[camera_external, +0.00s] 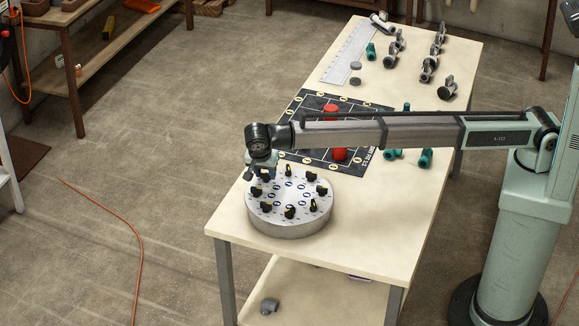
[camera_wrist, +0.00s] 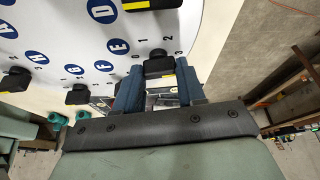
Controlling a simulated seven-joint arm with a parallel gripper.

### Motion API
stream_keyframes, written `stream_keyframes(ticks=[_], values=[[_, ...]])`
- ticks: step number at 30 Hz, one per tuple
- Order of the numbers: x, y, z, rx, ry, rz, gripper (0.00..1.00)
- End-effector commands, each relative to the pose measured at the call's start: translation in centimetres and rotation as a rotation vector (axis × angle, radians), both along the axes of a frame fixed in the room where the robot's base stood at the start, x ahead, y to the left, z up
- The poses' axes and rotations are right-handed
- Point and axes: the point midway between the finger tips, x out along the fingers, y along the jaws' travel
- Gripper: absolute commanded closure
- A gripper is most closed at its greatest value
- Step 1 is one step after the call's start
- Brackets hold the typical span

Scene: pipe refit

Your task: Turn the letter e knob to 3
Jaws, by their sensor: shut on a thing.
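A round grey drum (camera_external: 291,228) with a white top stands at the near left end of the table and carries a ring of black knobs with yellow marks. In the wrist view, the black knob (camera_wrist: 159,63) beside the blue letter E disc (camera_wrist: 120,47) has small numbers around it. My gripper (camera_wrist: 159,72) is shut on this knob, with one blue finger on each side. In the outside view my gripper (camera_external: 259,171) is at the drum's far left edge.
Other knobs, such as one near the letter F (camera_wrist: 77,95), stand close by on the drum. A black mat (camera_external: 300,104) with red cylinders lies behind it. Green and grey pipe parts and a clear ruler (camera_external: 348,55) lie farther back.

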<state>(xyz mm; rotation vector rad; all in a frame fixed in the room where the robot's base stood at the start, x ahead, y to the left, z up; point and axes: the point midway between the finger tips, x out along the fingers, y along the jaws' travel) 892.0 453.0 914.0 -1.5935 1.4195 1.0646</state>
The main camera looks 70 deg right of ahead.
Motion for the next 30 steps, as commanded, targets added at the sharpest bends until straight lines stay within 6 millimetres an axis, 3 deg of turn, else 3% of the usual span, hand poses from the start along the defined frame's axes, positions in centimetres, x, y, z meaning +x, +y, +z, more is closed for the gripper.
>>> stream_keyframes(ticks=[7,8,15,25,30], values=[[0.0,0.1,0.0,0.002,0.000,0.002,0.91],[0.0,0.1,0.0,0.002,0.000,0.002,0.60],[0.0,0.0,0.0,0.001,0.000,0.002,0.37],[0.0,0.2,0.3,0.001,0.000,0.002,0.35],[0.0,0.9,1.9,0.001,-0.002,0.003,0.35]])
